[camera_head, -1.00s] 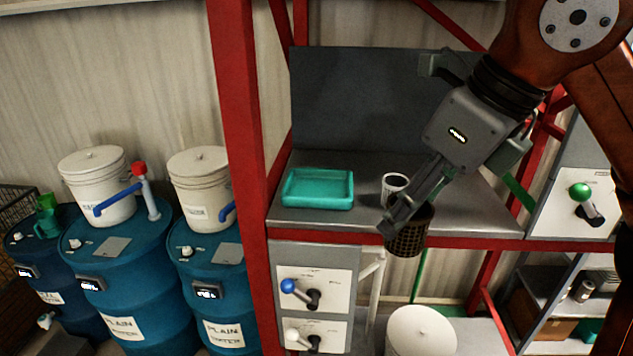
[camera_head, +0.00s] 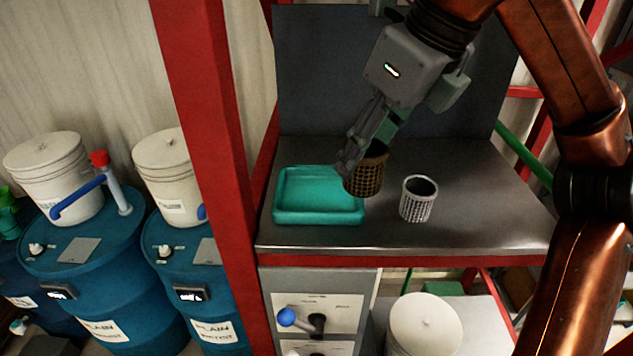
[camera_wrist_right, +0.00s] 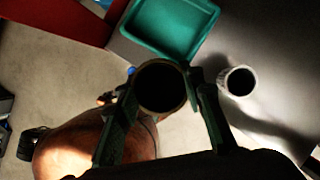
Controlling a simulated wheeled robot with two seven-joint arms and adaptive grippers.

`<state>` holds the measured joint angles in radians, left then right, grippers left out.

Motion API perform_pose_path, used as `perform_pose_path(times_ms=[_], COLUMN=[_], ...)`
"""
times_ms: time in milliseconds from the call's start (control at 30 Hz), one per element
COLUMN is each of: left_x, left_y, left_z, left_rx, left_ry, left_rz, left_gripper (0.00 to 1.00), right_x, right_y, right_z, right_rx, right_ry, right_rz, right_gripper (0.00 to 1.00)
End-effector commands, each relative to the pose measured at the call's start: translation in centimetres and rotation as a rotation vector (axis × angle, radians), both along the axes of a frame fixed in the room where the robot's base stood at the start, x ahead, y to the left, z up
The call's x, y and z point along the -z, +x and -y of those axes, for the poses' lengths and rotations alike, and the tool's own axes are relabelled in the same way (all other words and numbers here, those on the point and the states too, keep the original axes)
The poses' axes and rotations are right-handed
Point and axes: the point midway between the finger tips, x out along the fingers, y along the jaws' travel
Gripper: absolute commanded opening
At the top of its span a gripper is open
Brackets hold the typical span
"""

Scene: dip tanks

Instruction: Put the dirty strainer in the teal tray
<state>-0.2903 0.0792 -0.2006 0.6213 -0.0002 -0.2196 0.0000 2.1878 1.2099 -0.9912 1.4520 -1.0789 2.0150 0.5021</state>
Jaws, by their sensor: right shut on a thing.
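The dirty strainer (camera_head: 368,175) is a brown mesh cup. My right gripper (camera_head: 350,165) is shut on it and holds it upright at the right edge of the teal tray (camera_head: 318,216). In the right wrist view the round strainer (camera_wrist_right: 160,87) sits between the fingers of the gripper (camera_wrist_right: 165,95), and the teal tray (camera_wrist_right: 172,22) lies beyond it. The tray looks empty. I cannot tell how high the strainer hangs above the bench. My left gripper is not in view.
A pale, clean-looking strainer (camera_head: 418,200) stands on the grey bench (camera_head: 470,200) right of the held one. A red post (camera_head: 205,140) rises left of the bench. Blue drums (camera_head: 90,270) with white buckets (camera_head: 55,175) stand further left. The bench's right side is clear.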

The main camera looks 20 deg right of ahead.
Motion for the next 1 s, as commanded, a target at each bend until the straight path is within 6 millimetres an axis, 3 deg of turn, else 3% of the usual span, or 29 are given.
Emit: perform_pose_path(times_ms=[100, 233, 333, 500, 567, 667, 833, 1000], left_x=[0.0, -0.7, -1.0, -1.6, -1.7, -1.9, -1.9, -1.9], left_y=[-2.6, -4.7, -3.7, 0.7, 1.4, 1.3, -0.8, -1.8], left_z=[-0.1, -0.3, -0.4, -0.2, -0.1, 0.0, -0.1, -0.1], left_rx=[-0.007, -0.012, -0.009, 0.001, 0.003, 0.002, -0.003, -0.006], left_ry=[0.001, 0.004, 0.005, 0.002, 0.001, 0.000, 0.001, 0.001], left_rz=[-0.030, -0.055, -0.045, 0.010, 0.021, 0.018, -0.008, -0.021], left_gripper=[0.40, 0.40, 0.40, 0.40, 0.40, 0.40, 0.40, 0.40], right_x=[1.4, 3.4, 5.1, 6.7, 7.0, 7.8, 10.3, 11.0], right_y=[3.3, 6.0, 7.3, 8.5, 8.8, 9.3, 9.5, 9.5], right_z=[-1.2, -2.2, -2.8, -3.4, -3.5, -3.7, -3.7, -3.8], right_rx=[0.000, 0.000, -0.002, -0.002, -0.004, -0.004, -0.003, -0.003], right_ry=[0.001, -0.002, 0.000, 0.000, 0.001, 0.000, 0.001, 0.004], right_rz=[-0.010, -0.010, -0.010, -0.006, -0.005, -0.008, -0.006, -0.004], right_gripper=[0.10, 0.10, 0.10, 0.10, 0.10, 0.10, 0.10, 0.10])
